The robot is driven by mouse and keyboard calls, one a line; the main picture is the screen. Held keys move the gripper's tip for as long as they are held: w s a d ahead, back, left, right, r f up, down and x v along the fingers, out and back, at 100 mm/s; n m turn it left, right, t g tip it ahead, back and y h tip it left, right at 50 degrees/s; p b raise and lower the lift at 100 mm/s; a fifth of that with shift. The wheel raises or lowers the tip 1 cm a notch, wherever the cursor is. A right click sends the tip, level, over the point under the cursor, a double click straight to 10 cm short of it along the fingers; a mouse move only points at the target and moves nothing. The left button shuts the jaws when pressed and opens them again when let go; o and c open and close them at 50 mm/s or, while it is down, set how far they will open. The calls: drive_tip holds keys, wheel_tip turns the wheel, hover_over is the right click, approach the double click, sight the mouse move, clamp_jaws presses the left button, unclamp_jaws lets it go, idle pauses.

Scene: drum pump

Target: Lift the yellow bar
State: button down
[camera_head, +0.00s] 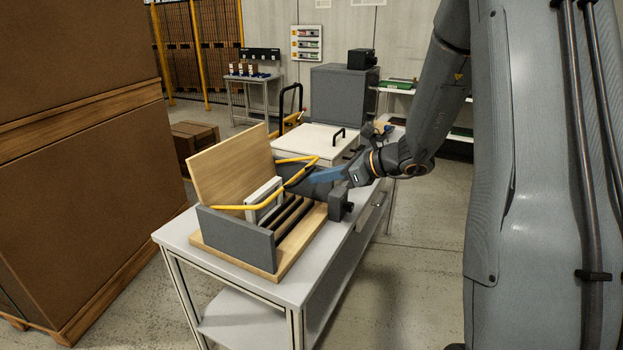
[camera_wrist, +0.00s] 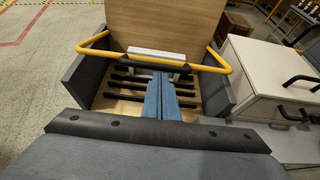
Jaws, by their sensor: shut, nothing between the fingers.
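The yellow bar (camera_head: 238,207) is a bent, U-shaped tube on a fixture with grey side walls and an upright wooden back board. In the wrist view the yellow bar (camera_wrist: 100,51) spans the fixture from side to side, and its ends bend back toward the board. My gripper (camera_head: 304,183) reaches in from the right with its blue fingers together and nothing between them. In the wrist view the fingertips (camera_wrist: 161,76) are close to the bar's middle, which they partly hide. I cannot tell whether they touch it.
A white framed block (camera_head: 264,199) stands behind the bar, over dark slats on a wooden base. The fixture sits on a grey table (camera_head: 185,230). A white box with a black handle (camera_head: 310,142) stands beyond it. Large brown boxes (camera_head: 85,180) rise at left.

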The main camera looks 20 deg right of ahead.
drive_tip(key=w+a+r+p, duration=0.5)
drive_tip(key=r, duration=0.3)
drive_tip(key=w+a+r+g+h+p, duration=0.1)
drive_tip(key=w+a+r+p, duration=0.4)
drive_tip(key=r, duration=0.3)
drive_tip(key=shift+a+h+p, duration=0.3)
drive_tip(key=shift+a+p, duration=0.15)
drive_tip(key=shift+p, duration=0.1)
